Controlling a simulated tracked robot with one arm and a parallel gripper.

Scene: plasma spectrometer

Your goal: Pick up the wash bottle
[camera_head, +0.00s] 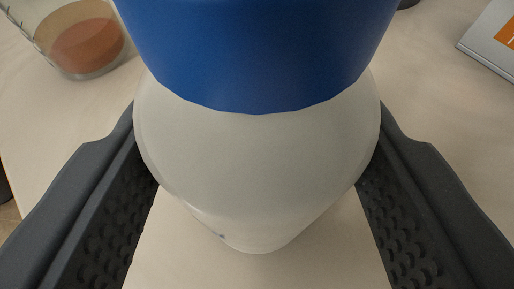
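The wash bottle (257,160) fills the middle of the view, seen from above and close up. Its blue cap (257,55) runs out of the top edge, and its off-white body narrows toward the bottom of the picture. My gripper (257,175) has one dark finger on each side of the body. Both fingers appear to meet the bottle's outline at its shoulder. The bottle hides the fingertips, so I cannot tell whether they press on it or stand slightly apart. I cannot tell whether its base rests on the table.
A clear glass vessel with reddish-brown contents (85,45) stands at the upper left. A grey-white object with an orange patch (490,40) is at the upper right, near a small dark thing at the top edge.

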